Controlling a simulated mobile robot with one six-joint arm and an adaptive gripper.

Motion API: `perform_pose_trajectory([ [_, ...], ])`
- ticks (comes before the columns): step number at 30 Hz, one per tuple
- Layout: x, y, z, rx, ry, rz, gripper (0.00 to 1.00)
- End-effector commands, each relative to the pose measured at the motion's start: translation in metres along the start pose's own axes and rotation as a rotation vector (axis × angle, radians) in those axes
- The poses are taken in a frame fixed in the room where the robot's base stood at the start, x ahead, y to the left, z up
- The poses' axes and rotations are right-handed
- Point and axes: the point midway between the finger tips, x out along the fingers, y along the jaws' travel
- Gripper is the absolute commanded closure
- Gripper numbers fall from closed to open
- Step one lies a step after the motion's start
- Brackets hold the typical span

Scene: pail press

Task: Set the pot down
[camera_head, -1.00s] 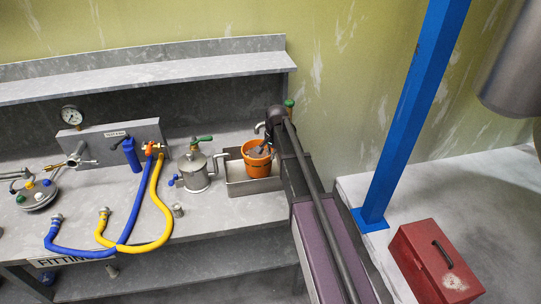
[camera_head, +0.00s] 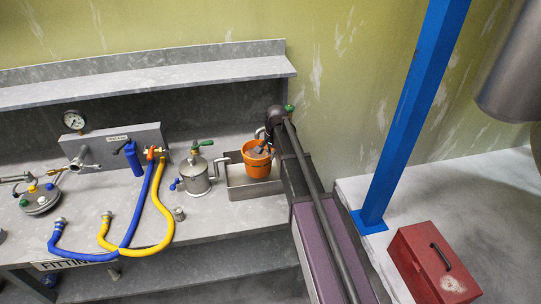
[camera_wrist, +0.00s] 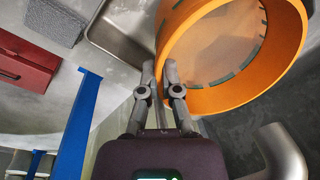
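The pot appears to be an orange pail (camera_head: 257,163), upright at the grey metal tray (camera_head: 254,190) on the bench. Whether its base touches the tray cannot be told. In the wrist view the orange pail (camera_wrist: 289,50) fills the upper right, its open mouth facing the camera. My gripper (camera_wrist: 160,68) is at its near rim, with the two fingers close together on either side of the pail's wall, so it looks shut on that wall. In the head view my arm hides part of the pail's right side, and the fingertips are small there.
A grey metal can with a green handle (camera_head: 197,178) stands just left of the tray. Blue (camera_head: 128,227) and yellow (camera_head: 163,228) hoses lie further left. A shelf (camera_head: 150,79) runs behind. A blue post (camera_head: 408,125) and red toolbox (camera_head: 433,265) are on the right.

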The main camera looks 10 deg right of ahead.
Motion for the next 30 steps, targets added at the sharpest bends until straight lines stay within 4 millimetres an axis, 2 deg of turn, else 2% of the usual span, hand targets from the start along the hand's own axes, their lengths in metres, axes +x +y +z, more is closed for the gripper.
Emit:
perform_pose_trajectory([
  [14, -0.002, -0.001, 0.000, 0.000, 0.000, -0.001, 1.00],
  [30, -0.039, -0.005, 0.000, 0.000, 0.000, -0.001, 1.00],
])
